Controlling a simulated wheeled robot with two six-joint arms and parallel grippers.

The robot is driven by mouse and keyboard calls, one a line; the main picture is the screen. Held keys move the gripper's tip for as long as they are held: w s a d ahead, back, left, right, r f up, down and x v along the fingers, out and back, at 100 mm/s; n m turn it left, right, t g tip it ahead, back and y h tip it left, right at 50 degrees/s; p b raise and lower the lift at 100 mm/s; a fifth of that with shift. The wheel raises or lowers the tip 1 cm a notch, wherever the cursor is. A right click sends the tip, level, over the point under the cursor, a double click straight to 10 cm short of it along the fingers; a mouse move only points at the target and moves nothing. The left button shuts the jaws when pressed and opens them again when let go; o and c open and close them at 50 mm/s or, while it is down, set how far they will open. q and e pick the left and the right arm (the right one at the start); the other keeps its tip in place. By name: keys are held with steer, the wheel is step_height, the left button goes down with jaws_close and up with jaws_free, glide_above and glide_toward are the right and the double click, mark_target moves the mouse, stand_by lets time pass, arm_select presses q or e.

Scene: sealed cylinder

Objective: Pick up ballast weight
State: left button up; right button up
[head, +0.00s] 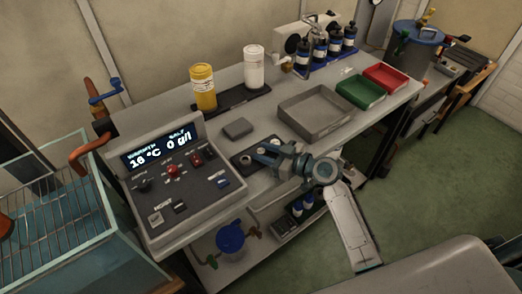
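A dark tray (236,161) on the bench holds small pale round pieces (245,160), which may be ballast weights; they are too small to tell for sure. My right gripper (263,155) reaches in from the lower right, with its fingertips over or beside the right end of this tray. It hides part of the tray, and the gap between its fingers is too small to read. I cannot tell whether it touches a piece. My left gripper is not in view.
A control console (178,180) stands left of the tray, reading 16 °C and 0 g/l. A flat grey block (238,128) lies behind the tray. A grey open bin (318,128), green bin (360,104) and red bin (385,88) stand to the right. Yellow (203,100) and white (254,72) bottles stand behind.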

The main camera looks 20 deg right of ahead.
steer(key=c, duration=0.7)
steer(key=shift+o, duration=0.2)
steer(key=shift+r, duration=0.15)
